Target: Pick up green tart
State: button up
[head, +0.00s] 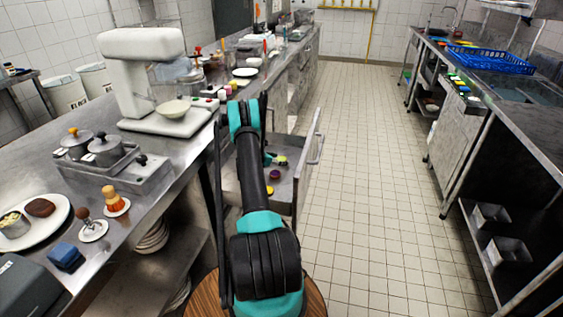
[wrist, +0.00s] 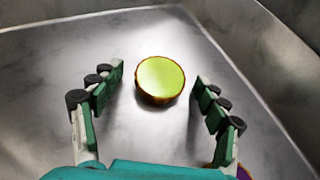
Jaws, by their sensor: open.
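The green tart (wrist: 160,80) has a bright yellow-green top and a brown crust. It sits on the bare metal floor of an open drawer (head: 308,165). My gripper (wrist: 158,74) is open, with one finger on each side of the tart in the wrist view. Gaps show between the fingers and the tart, and it is not gripped. In the head view, my arm reaches into the drawer and partly hides the gripper (head: 270,158). A small yellow-green round (head: 282,161) lies just beside the gripper there.
A purple round (head: 274,174) and a yellow round (head: 269,190) also lie in the drawer. The purple edge (wrist: 243,173) shows near my right finger's base. Metal drawer walls rise at the back and right. The counter with a white mixer (head: 140,75) stands left.

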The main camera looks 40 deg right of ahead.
jog(key=c, duration=0.8)
jog(key=shift+r, duration=0.1)
jog(key=shift+c, duration=0.2)
